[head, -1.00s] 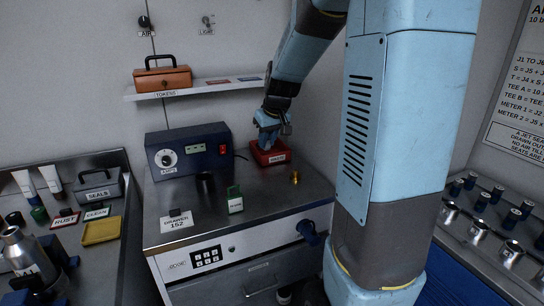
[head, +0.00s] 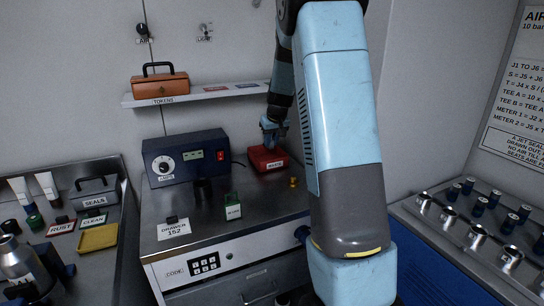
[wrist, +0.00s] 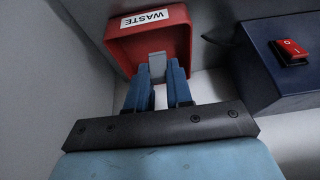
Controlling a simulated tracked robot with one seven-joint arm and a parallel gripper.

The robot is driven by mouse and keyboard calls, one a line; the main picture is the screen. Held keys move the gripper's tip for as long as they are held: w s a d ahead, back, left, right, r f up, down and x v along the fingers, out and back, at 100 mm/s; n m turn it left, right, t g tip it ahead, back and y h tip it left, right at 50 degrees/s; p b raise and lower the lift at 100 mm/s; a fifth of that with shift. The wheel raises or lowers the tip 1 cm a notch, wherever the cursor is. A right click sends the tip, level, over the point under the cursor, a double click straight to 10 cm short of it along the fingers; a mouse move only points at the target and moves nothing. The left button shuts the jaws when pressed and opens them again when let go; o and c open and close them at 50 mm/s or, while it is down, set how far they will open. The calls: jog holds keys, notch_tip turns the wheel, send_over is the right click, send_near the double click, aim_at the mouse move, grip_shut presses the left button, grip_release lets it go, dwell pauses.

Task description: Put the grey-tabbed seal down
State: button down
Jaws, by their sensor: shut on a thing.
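The grey-tabbed seal shows in the wrist view as a grey tab (wrist: 157,67) between the fingertips of my gripper (wrist: 158,84). My gripper is shut on it. The fingertips and tab overlap the mouth of a red bin (wrist: 117,50) labelled WASTE. I cannot tell how far the seal is above the bin floor. In the head view my gripper (head: 273,133) is at the back of the red bin (head: 265,165). The seal is too small to make out there.
A dark blue powered box (head: 187,157) with a red switch stands left of the bin. A brass fitting (head: 293,182) and a green-labelled block (head: 232,206) stand in front. A shelf (head: 200,93) hangs above. The SEALS box (head: 95,192) is on the left bench.

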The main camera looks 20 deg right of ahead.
aim_at(270, 148)
jog(key=w+f, duration=0.1)
jog(key=f, duration=0.1)
jog(key=w+d+f, duration=0.1)
jog(key=w+f, duration=0.3)
jog(key=shift+d+f, duration=0.1)
jog(key=shift+d, duration=0.15)
jog(key=shift+f, duration=1.45)
jog(key=shift+f, duration=0.15)
jog(key=c, duration=1)
grip_release()
